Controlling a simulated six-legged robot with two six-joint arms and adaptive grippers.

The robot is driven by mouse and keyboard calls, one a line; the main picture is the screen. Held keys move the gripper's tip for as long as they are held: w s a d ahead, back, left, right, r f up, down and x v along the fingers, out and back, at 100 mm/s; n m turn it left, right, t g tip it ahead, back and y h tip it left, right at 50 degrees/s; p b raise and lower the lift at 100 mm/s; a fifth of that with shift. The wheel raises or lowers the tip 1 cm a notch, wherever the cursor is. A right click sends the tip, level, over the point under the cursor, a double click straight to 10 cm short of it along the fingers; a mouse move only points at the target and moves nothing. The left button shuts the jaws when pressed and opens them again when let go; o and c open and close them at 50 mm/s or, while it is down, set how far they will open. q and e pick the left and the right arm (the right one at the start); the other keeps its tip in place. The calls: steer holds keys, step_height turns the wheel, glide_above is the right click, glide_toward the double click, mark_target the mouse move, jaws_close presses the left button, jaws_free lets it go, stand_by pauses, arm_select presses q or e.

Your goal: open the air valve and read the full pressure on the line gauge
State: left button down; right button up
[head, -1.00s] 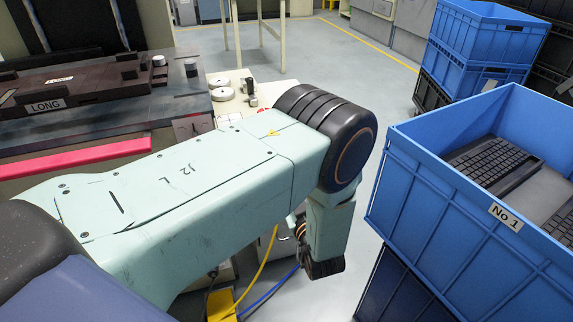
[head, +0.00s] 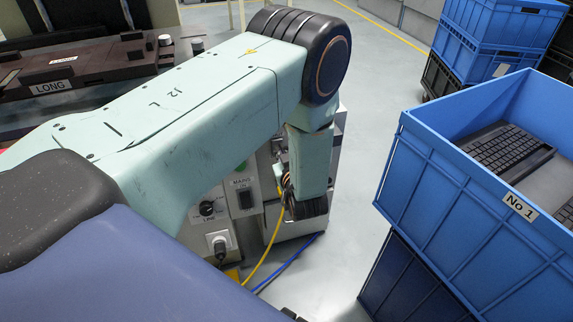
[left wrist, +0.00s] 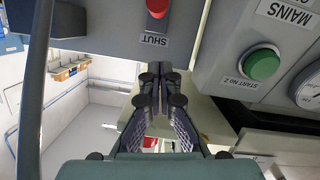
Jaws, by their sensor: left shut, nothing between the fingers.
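My left gripper (left wrist: 159,74) is shut and empty in the left wrist view, its dark fingers together in front of a grey panel. A red handle or knob (left wrist: 158,7) sits above it at the top edge, partly cut off, over a label reading SHUT (left wrist: 154,40); the fingers are apart from it in the picture. A round dial (left wrist: 308,90), perhaps a gauge, is cut off at the right edge, and its reading cannot be made out. In the head view my left arm hides much of the panel, and the finger state is unclear there. My right gripper is not in view.
A green START No 2 button (left wrist: 262,64) is on the panel. The head view shows a MAINS IN switch (head: 245,199) and a LINE knob (head: 207,209). Yellow (head: 265,245) and blue (head: 290,263) hoses cross the floor. A blue crate (head: 430,190) holding keyboards stands right.

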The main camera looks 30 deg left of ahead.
arm_select(q)
steer(key=f, duration=0.1)
steer(key=w+f+b, duration=0.1)
steer(key=f, duration=0.1)
steer(key=f+b, duration=0.1)
steer(key=shift+w+a+f, duration=0.15)
steer(key=shift+w+a, duration=0.2)
steer(key=shift+w, duration=0.05)
steer(key=shift+s+d+f, duration=0.1)
steer(key=shift+f, duration=0.35)
step_height(320, 180, down, 4)
steer(key=shift+f+b, duration=0.2)
steer(key=shift+b, duration=1)
steer(key=shift+s+f, duration=0.2)
steer(key=shift+f, duration=0.1)
steer(key=shift+r, duration=0.15)
